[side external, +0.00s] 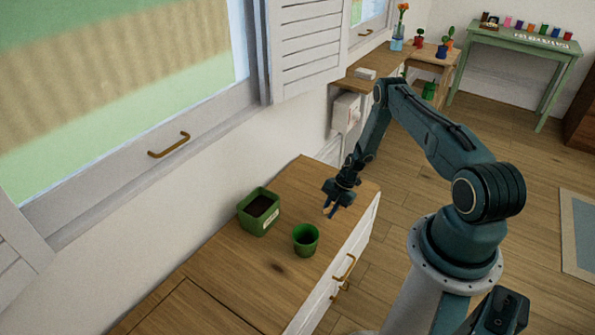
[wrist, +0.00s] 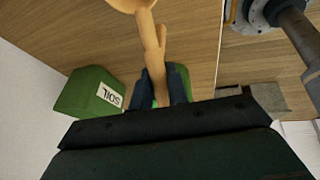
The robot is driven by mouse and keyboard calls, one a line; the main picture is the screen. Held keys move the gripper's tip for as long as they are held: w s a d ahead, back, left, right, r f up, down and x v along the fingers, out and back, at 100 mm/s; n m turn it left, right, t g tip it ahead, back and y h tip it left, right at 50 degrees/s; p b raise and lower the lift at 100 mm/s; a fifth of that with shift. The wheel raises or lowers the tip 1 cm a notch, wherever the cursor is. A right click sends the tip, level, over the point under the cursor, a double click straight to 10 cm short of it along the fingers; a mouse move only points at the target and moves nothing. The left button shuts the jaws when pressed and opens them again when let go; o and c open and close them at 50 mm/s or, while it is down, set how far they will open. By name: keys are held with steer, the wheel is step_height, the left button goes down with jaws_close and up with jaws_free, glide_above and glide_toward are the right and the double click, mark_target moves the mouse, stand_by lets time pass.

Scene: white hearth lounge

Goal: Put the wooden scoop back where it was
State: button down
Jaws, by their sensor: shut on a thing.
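The wooden scoop shows in the wrist view (wrist: 153,45), pale and long, with its bowl end cut off by the top edge. My gripper (wrist: 158,92) is shut on the scoop's handle; in the side external view my gripper (side external: 331,208) is above the far right part of the wooden cabinet top (side external: 232,262). The scoop is too small there to make out clearly. A green soil box (side external: 258,212) with dark soil stands on the top, and its SOIL label shows in the wrist view (wrist: 110,95). A small green pot (side external: 306,241) stands to its right, mostly hidden behind my fingers in the wrist view.
The window wall and white shutter (side external: 308,45) border the cabinet's left side. The cabinet front has brass handles (side external: 345,268). The cabinet top is bare around the box and pot. A shelf with a flower vase (side external: 397,38) and a green table (side external: 520,40) stand farther back.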

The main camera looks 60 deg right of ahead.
steer(key=shift+f, duration=1.85)
steer(key=shift+f, duration=0.15)
steer(key=c, duration=1.4)
jaws_free()
steer(key=shift+o, duration=0.2)
steer(key=v, duration=1.2)
steer(key=shift+r, duration=0.25)
